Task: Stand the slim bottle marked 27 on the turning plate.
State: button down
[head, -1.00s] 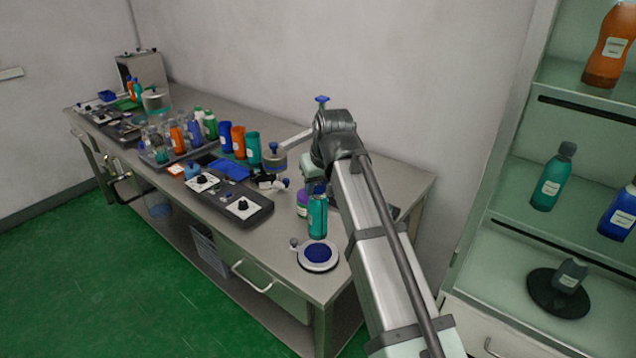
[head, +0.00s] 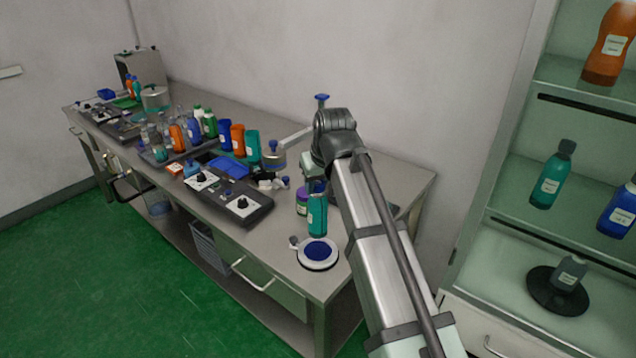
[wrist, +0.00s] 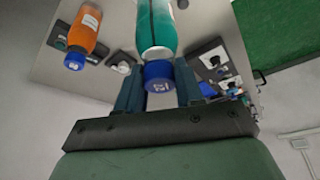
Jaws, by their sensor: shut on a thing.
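My gripper (head: 316,187) is shut on a slim teal bottle (head: 317,215) with a blue cap, held near its cap. The bottle hangs upright over the near end of the bench. In the wrist view my gripper (wrist: 159,95) has a finger on each side of the blue cap (wrist: 159,76), and the teal body (wrist: 157,28) extends beyond it. Marks on the cap and label are too small to read surely. The turning plate (head: 318,253), a pale ring with a dark blue disc, lies just in front of the bottle in the head view and looks empty.
A black control panel (head: 240,205) and several bottles (head: 238,140) are further left. The wrist view shows an orange bottle (wrist: 85,28). A shelf cabinet (head: 565,200) stands at right.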

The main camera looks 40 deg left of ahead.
aim_at(318, 205)
jog(key=shift+f, duration=3.45)
jog(key=shift+c, duration=0.8)
grip_release()
jog(key=shift+r, duration=4.45)
